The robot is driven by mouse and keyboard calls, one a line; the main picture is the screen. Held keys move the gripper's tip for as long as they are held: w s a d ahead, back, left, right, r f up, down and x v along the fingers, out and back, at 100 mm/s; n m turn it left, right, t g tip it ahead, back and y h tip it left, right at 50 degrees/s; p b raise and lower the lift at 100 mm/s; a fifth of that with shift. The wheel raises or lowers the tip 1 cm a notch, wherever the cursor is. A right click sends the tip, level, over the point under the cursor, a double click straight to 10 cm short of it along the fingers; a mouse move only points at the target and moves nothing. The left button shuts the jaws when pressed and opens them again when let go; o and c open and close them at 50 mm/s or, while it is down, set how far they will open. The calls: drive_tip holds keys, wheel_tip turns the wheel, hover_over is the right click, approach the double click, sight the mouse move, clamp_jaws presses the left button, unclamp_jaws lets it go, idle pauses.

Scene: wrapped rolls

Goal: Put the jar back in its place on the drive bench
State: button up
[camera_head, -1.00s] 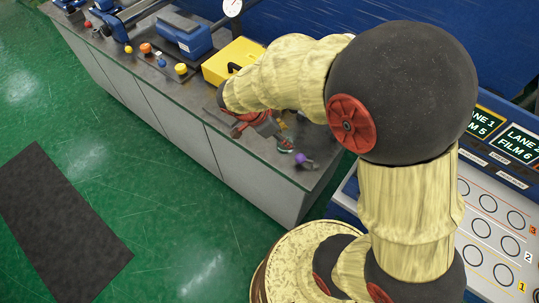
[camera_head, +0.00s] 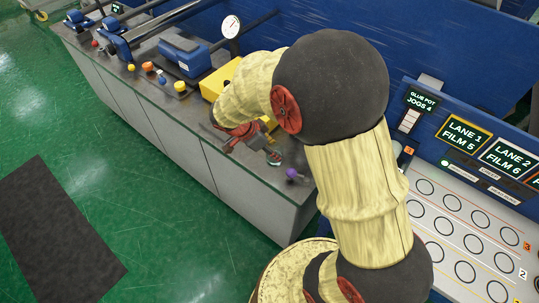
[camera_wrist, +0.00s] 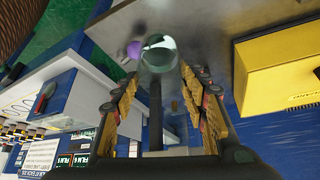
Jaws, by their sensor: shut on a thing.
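My gripper (camera_head: 264,146) is over the near end of the grey drive bench (camera_head: 242,178). In the wrist view my gripper (camera_wrist: 159,72) has its yellow fingers closed on either side of a clear, greenish jar (camera_wrist: 158,55). Only the jar's end shows beyond the fingertips. In the head view a small part of the jar (camera_head: 274,159) shows beneath the fingers. I cannot tell whether it touches the bench top. A small purple thing (camera_head: 292,174) is close by on the bench, and it also shows beside the jar in the wrist view (camera_wrist: 134,49).
A yellow box (camera_head: 215,84) stands on the bench beside my arm, large at the right in the wrist view (camera_wrist: 280,75). Yellow and orange knobs (camera_head: 180,87), a blue machine (camera_head: 184,58) and a dial gauge (camera_head: 231,26) stand farther along. A panel with rings (camera_head: 465,240) is at right.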

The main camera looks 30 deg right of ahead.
drive_tip(key=shift+w+d+f+b, duration=0.2)
drive_tip(key=shift+w+f, duration=0.45)
drive_tip(key=shift+f, duration=0.75)
drive_tip(key=shift+w+d+f+b, duration=0.1)
drive_tip(key=shift+w+d+f, duration=0.15)
drive_tip(key=shift+w+f, duration=0.8)
drive_tip(key=shift+w+d+f+b, duration=0.1)
drive_tip(key=shift+w+d+f, duration=0.2)
drive_tip(key=shift+f, duration=1.45)
drive_tip(key=shift+f, duration=0.15)
drive_tip(key=o, duration=1.3)
drive_tip(key=p+v, duration=0.1)
drive_tip(key=v, duration=1.1)
drive_tip(key=s+a+r+n+t+y, duration=0.2)
drive_tip(key=s+r+n, duration=0.4)
drive_tip(key=s+a+r+n+t+y, duration=0.2)
drive_tip(key=s+a+r+n, duration=0.1)
drive_tip(key=s+r+n, duration=0.3)
drive_tip(key=s+a+r+n+t+y, duration=0.1)
drive_tip(key=s+a+r+n+y, duration=0.1)
drive_tip(key=s+r+n, duration=0.4)
drive_tip(key=shift+s+a+r+n+t, duration=0.15)
drive_tip(key=shift+s+a+r+t, duration=0.05)
drive_tip(key=shift+s+r, duration=0.4)
drive_tip(key=shift+s+a+r+n+t, duration=0.2)
drive_tip(key=shift+s+r, duration=0.25)
drive_tip(key=shift+s, duration=0.15)
